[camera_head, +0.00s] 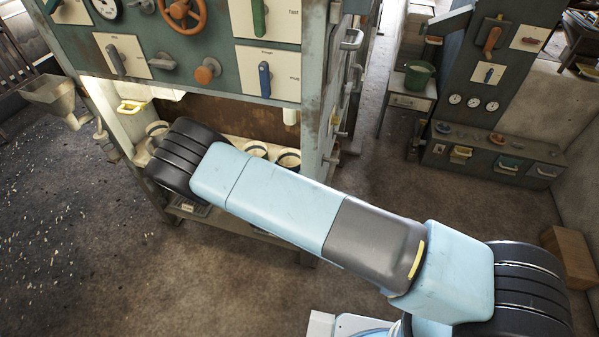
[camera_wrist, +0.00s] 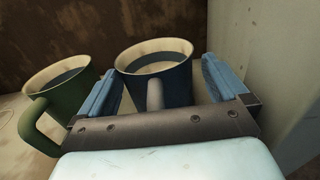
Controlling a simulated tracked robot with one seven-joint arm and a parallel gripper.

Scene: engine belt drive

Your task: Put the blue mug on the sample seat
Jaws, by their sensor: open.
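The blue mug (camera_wrist: 180,88) stands upright in the wrist view, with a cream rim, a dark inside and its handle towards me. My gripper (camera_wrist: 161,78) is open, one blue finger on each side of the mug. I cannot tell whether either finger touches it. In the head view my arm hides my gripper. I cannot pick out the sample seat in either view.
A green mug (camera_wrist: 52,95) stands close left of my gripper. A pale wall (camera_wrist: 270,60) rises close on its right, and a rusty brown panel (camera_wrist: 110,25) lies behind. In the head view, a control panel (camera_head: 135,62) with levers overhangs the shelf. A green bucket (camera_head: 418,76) stands far right.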

